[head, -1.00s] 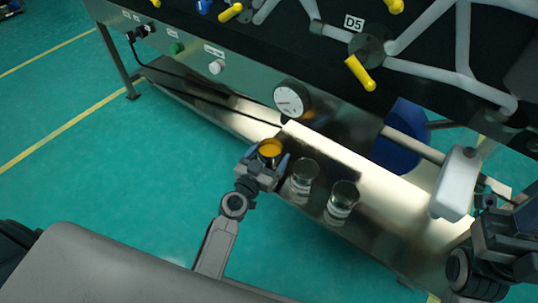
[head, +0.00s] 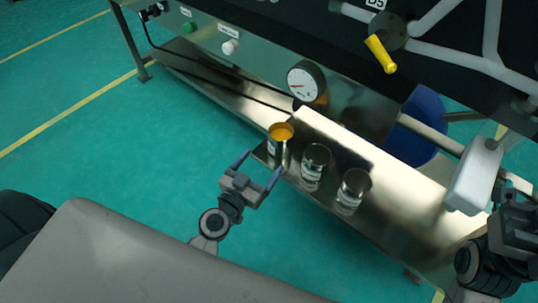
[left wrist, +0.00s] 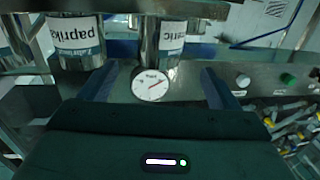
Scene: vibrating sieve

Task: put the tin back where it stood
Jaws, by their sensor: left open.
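The tin with the orange top (head: 281,132) stands upright on the metal ledge, at the left end of a row of three. My left gripper (head: 258,167) is open and empty, in front of this tin and apart from it. In the left wrist view, a tin with a partly hidden label (left wrist: 171,38) shows between the open fingers (left wrist: 160,85), beyond their tips. A tin labelled "paprika" (left wrist: 78,38) is beside it, upside down in the picture. My right gripper (head: 515,230) is at the right edge; its fingers cannot be made out.
Two more tins, a middle one (head: 315,165) and a right one (head: 353,190), stand close to the right. The machine's front with a dial gauge (head: 305,83) rises behind the ledge (head: 400,215). A white container (head: 474,178) is near my right gripper. Green floor is open at left.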

